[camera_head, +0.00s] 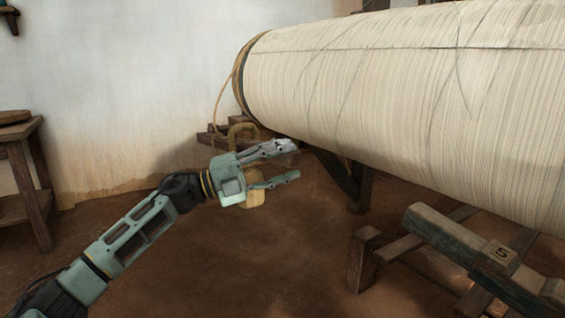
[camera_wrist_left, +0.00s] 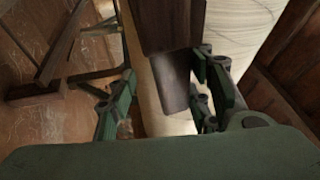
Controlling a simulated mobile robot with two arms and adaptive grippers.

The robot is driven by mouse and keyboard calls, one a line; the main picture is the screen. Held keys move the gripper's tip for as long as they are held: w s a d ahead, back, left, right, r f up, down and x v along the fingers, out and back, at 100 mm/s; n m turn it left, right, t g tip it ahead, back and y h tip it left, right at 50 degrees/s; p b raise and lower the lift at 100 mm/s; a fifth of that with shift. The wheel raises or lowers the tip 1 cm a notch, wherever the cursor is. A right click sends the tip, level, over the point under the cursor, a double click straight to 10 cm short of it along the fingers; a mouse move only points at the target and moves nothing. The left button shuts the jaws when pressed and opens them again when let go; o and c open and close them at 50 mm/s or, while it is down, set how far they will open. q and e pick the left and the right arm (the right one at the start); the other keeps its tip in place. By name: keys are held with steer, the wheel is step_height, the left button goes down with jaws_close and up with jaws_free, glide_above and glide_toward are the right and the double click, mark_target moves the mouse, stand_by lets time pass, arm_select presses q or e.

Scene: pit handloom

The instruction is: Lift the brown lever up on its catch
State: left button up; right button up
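My left gripper (camera_head: 291,163) is open and empty in the head view, left of the lower side of the big cream warp roll (camera_head: 400,90). In the left wrist view the open fingers of the left gripper (camera_wrist_left: 160,98) stand wide apart. A dark brown wooden bar (camera_wrist_left: 166,25) comes down from the top between them, its end close to the right finger. It may be the brown lever, but I cannot be sure. I cannot tell whether the finger touches it. I cannot make out a lever or its catch in the head view. My right gripper is not in view.
A tan weight (camera_head: 255,200) shows partly behind the left gripper. Dark wooden supports (camera_head: 357,185) stand under the roll. A wooden beam (camera_head: 480,255) marked with a "5" lies at lower right. A wooden table (camera_head: 30,185) stands at left. The brown floor in front is clear.

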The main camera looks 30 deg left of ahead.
arm_select(q)
steer(key=v, duration=1.2)
stand_by(0.3)
